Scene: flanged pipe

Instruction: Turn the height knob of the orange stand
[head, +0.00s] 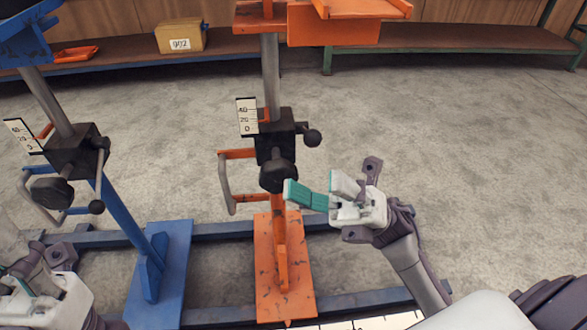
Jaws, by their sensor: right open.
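The orange stand (281,262) stands upright in the middle of the head view, with a grey post and a black clamp block. A large black knob (278,176) faces me on the front of the block, and a smaller black ball knob (312,138) sticks out to its right. My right gripper (316,186) is open and empty. Its teal-padded finger is just right of and below the large knob in the picture; I cannot tell whether they touch. My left gripper (22,280) is at the bottom left, partly cut off by the frame edge.
A blue stand (158,262) with similar black knobs is on the left. A shelf with a cardboard box (180,36) is at the back. Floor to the right is clear.

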